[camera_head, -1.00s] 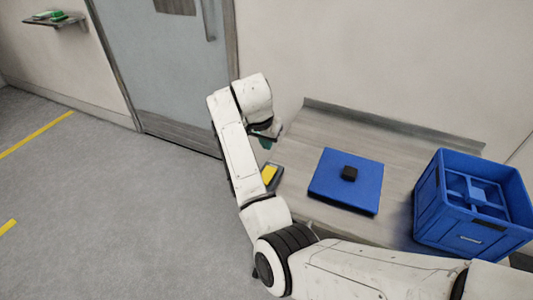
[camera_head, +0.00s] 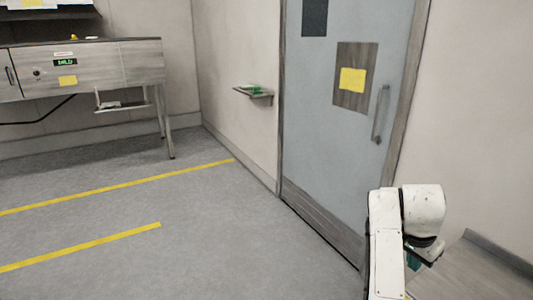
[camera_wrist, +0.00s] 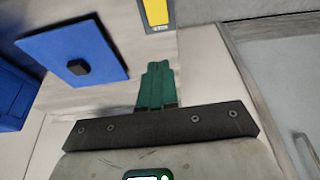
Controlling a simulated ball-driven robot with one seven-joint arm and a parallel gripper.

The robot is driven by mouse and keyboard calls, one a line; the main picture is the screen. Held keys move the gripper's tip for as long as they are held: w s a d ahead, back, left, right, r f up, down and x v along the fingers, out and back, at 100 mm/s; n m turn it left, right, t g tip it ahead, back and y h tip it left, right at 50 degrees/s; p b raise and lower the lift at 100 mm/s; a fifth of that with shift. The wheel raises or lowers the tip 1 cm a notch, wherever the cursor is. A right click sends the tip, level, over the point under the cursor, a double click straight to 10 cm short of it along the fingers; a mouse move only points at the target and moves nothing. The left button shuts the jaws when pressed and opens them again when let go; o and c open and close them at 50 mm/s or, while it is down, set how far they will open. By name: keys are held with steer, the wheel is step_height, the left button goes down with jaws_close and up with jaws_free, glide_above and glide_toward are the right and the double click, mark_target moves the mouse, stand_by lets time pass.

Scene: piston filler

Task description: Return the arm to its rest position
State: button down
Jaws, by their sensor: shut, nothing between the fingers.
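My arm shows at the lower right of the head view, with its upper links raised beside the door. My gripper (camera_head: 413,260) hangs at its end, partly cut off and small there. In the wrist view my gripper (camera_wrist: 158,68) shows two green fingers pressed together, with nothing between them. The fingers are apart from the table and the things on it.
The wrist view shows a blue board (camera_wrist: 70,52) with a black knob, a yellow item (camera_wrist: 156,12) and a blue crate (camera_wrist: 12,95). The head view shows a closed door (camera_head: 335,130), a wall shelf (camera_head: 255,94), a bench (camera_head: 90,65) and open floor (camera_head: 200,235).

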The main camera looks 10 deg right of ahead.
steer(key=s+a+f+n, duration=0.3)
steer(key=s+f+n, duration=0.1)
steer(key=s+f, duration=0.35)
steer(key=s+a+f+n, duration=0.3)
steer(key=s+f, duration=0.4)
steer(key=s, duration=0.2)
steer(key=s+a+f+n+y, duration=0.1)
steer(key=s+a+n, duration=0.2)
steer(key=s+a, duration=0.2)
steer(key=s+a+f+n+y, duration=0.2)
steer(key=s+a, duration=0.3)
steer(key=s, duration=0.7)
steer(key=shift+f+n+y, duration=0.15)
steer(key=shift+n+y, duration=0.15)
steer(key=shift+n, duration=0.4)
steer(key=c, duration=1.8)
jaws_free()
